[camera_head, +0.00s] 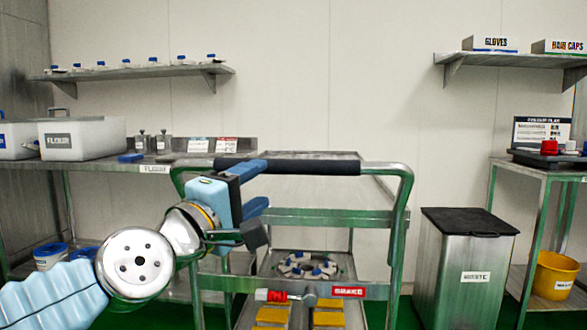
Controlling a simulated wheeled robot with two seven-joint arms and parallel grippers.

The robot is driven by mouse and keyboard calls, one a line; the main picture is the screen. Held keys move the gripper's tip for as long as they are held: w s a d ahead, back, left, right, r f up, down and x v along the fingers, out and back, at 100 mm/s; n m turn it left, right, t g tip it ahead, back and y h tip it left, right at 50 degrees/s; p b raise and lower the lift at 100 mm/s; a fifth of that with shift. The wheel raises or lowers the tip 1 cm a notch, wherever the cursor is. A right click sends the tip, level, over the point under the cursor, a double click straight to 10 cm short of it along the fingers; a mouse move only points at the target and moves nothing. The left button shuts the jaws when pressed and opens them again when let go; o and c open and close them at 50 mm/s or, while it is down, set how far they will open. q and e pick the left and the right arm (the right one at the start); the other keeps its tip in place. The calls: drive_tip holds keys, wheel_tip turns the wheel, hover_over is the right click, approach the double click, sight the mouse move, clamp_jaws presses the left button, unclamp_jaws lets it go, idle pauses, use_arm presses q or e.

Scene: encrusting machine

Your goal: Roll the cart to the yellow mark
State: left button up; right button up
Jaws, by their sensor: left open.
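The metal cart (402,215) stands in the middle of the view, with a black-gripped push handle (310,167) across its top. A red BRAKE label (348,291) and a small red lever (272,295) sit on its lower front bar. My left gripper (257,188) is open at the left part of the handle, its upper finger overlapping the bar; I cannot tell whether they touch. Yellow patches (328,319) show low through the cart frame; I cannot tell whether they are on the floor or on the cart. My right gripper is out of view.
A steel bench (155,169) with flour bins (85,138) stands left behind the cart. A waste bin (466,265) stands close on the right, then a side table (537,170) with a yellow bucket (555,276) below. Wall shelves hang above.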

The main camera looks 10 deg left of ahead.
sight(293, 163)
use_arm(q)
drive_tip(key=p+x, duration=0.2)
drive_tip(key=x, duration=1)
drive_tip(key=shift+w+d+f+p, duration=0.1)
drive_tip(key=shift+w+f+p, duration=0.05)
drive_tip(key=shift+w+p, duration=0.2)
drive_tip(key=shift+c, duration=0.3)
clamp_jaws()
